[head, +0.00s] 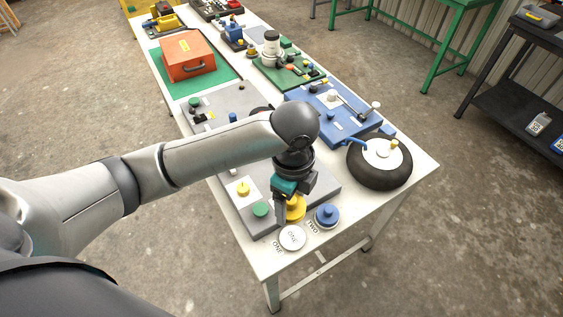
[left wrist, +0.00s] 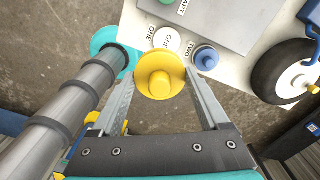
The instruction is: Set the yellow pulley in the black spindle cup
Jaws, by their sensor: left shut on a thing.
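My left gripper (head: 284,210) is shut on the yellow pulley (head: 296,209) above the near end of the white table. In the left wrist view the yellow pulley (left wrist: 160,78) sits between the two finger ends of my left gripper (left wrist: 158,85), its round knob facing the camera. In the head view my arm and gripper hide part of the pulley. I cannot pick out the black spindle cup with certainty; a dark round shape (head: 262,110) shows partly behind my arm. My right gripper is not in view.
Near the table's front corner are a white disc (head: 291,238) by the label ONE and a blue pulley (head: 327,215) by the label TWO. A black tyre (head: 379,172) lies at the right edge.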

